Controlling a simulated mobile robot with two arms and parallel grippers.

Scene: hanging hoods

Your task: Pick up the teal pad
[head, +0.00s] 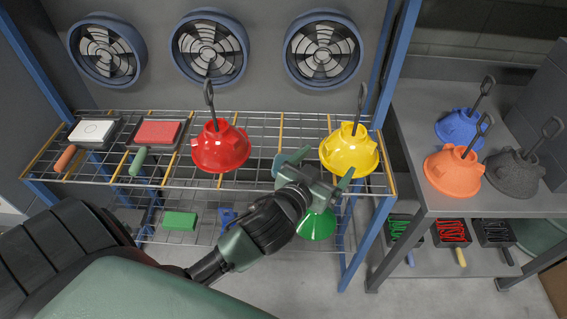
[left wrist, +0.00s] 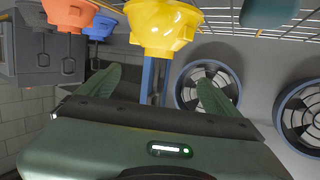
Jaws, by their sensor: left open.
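A smooth teal piece (left wrist: 268,12), which looks like the teal pad, shows at the top edge of the left wrist view, partly cut off. In the head view a teal patch (head: 278,165) on the wire shelf, just left of my gripper, seems to be the same pad, partly hidden by the gripper. My right gripper is not in view.
The red hood (head: 220,147) and yellow hood (head: 349,150) stand close on either side. White (head: 92,131) and red (head: 157,133) pads lie at left on the upper shelf. A green block (head: 180,221) and green hood (head: 318,226) are below. A grey bench (head: 415,115) stands right.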

